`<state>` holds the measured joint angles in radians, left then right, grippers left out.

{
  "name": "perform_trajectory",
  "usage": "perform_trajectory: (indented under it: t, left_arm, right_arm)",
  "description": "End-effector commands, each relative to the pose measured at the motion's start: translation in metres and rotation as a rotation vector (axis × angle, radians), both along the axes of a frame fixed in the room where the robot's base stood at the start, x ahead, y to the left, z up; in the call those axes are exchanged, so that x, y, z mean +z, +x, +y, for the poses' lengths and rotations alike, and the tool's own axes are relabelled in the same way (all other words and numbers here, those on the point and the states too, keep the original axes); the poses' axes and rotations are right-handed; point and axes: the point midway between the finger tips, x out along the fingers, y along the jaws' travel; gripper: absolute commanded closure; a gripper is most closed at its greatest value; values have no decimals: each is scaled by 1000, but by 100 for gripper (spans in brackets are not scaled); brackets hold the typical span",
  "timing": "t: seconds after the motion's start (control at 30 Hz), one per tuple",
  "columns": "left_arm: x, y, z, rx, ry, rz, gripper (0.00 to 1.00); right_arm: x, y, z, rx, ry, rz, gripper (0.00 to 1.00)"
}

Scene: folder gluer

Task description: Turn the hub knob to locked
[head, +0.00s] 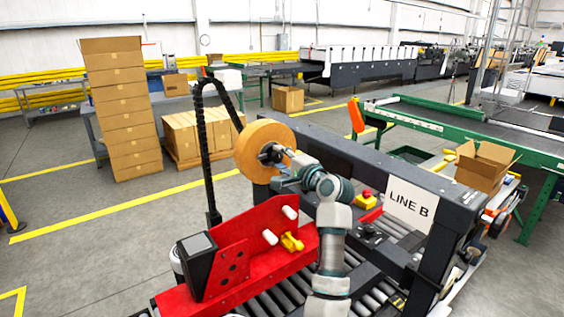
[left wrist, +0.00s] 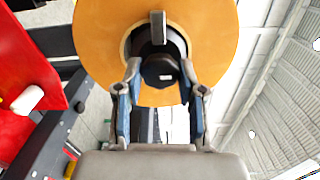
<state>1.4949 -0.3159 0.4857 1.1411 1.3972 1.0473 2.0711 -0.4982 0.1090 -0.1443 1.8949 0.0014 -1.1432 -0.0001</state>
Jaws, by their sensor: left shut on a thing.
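The hub knob (left wrist: 160,70) is a round black knob at the centre of a large tan tape roll (left wrist: 95,40). In the left wrist view, my left gripper (left wrist: 160,76) has its two fingers on either side of the knob, shut on it. A grey upright bar (left wrist: 158,27) shows just above the knob, in front of the dark hub. In the head view, the tape roll (head: 250,140) stands on edge above the red machine frame, and my left gripper (head: 277,160) reaches its hub from the right. The fingers partly hide the knob there. My right gripper is not in view.
Below the roll is a red side plate (head: 262,240) with white pegs and a yellow part (head: 291,242). A dark frame with a LINE B sign (head: 409,204) and a red button (head: 367,195) stands to the right. A black cable chain (head: 203,140) rises to the left.

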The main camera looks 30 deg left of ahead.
Motion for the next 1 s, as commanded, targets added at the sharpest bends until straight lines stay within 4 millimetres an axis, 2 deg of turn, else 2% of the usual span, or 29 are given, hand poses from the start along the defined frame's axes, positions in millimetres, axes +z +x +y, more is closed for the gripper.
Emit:
perform_trajectory:
  t: [0.03,0.3,0.77,0.8,0.87,0.9,1.0]
  left_arm:
    - [-5,0,0,3,-16,-15,96]
    - [-6,2,2,3,-46,-80,96]
    - [-8,3,2,2,-53,-89,96]
    - [-8,3,2,2,-53,-89,56]
    - [-8,3,2,2,-53,-89,41]
    - [-8,3,2,2,-52,-89,37]
    - [-6,3,2,1,-49,-90,37]
  right_arm:
    - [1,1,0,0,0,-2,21]
    - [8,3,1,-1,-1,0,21]
    - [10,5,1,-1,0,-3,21]
    - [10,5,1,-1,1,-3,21]
    - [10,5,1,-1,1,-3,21]
    - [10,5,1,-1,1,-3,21]
    - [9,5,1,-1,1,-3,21]
